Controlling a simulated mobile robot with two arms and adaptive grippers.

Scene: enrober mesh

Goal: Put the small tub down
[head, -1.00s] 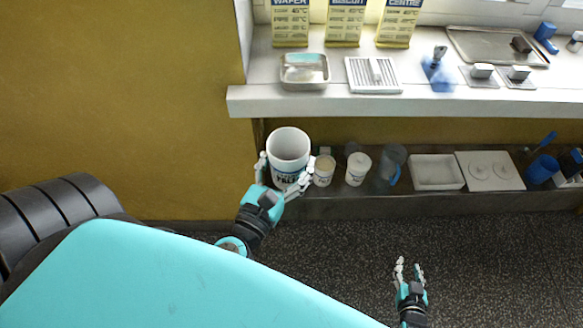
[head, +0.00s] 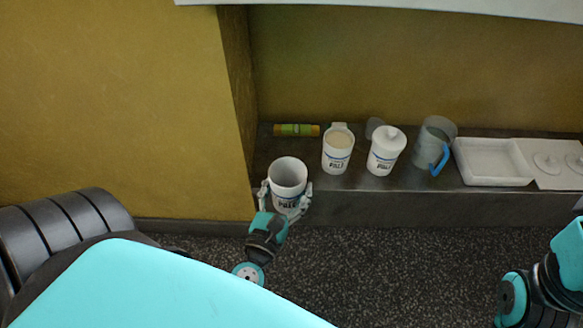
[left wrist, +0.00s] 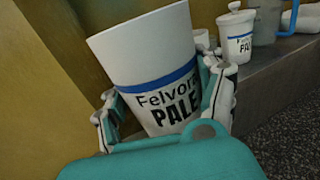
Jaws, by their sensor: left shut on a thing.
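The small tub (head: 288,172) is white and open-topped, with a blue band and dark lettering, and looks empty inside. My left gripper (head: 286,200) is shut around its lower part. In the head view the tub shows at the left end of the low shelf (head: 400,207), overlapping its front edge. I cannot tell whether it touches the shelf. The tub (left wrist: 152,65) fills the middle of the left wrist view, with fingers of my left gripper (left wrist: 168,105) on both sides and the label facing the camera. My right gripper's fingers are out of view; only its arm shows at the right edge.
On the shelf stand a tub with beige contents (head: 337,150), a lidded tub (head: 386,152), a grey jug with a blue handle (head: 433,143) and a white tray (head: 493,163). A green and orange roll (head: 296,130) lies behind. The yellow wall (head: 120,100) borders the left.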

